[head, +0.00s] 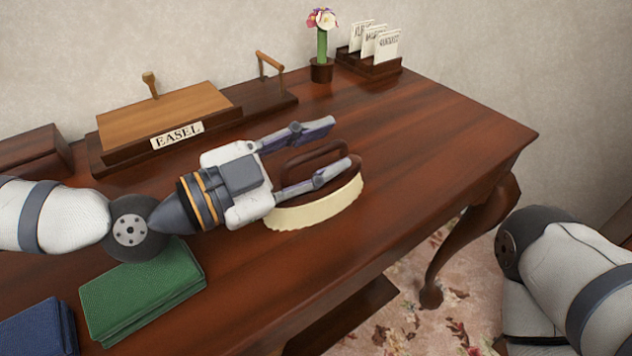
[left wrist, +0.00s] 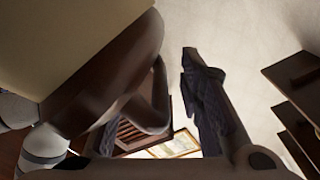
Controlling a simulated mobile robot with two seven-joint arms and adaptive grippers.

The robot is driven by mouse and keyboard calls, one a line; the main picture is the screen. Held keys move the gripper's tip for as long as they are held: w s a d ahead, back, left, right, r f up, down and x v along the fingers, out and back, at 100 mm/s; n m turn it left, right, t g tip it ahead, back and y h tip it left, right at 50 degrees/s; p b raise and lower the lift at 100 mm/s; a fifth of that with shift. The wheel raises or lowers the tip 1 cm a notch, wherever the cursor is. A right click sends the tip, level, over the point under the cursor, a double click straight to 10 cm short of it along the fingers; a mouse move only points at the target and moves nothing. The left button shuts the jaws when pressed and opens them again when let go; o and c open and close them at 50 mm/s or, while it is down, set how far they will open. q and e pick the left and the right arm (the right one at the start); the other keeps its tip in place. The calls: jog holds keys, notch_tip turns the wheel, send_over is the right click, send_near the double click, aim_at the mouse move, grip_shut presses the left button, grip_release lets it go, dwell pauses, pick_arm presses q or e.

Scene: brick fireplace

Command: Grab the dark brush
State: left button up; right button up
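The brush (head: 318,208) lies on the desk with cream bristles and a dark brown back with a loop handle. My left gripper (head: 340,143) is open over the brush, one finger on each side of the handle. In the left wrist view the brush (left wrist: 112,72) fills the upper left, its bristles at the far left. Its handle reaches between the fingers; a gap shows between it and the right finger. The other finger is partly hidden behind the brush. Of my right arm only upper links show at the right edge; its gripper is out of view.
Wooden desk (head: 440,130) with free room right of the brush. Green books (head: 145,290) and a blue book (head: 40,328) lie at the front left. An easel stand (head: 175,115), a flower pot (head: 321,70) and a card holder (head: 370,64) stand along the back.

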pick_arm(q)
grip_shut()
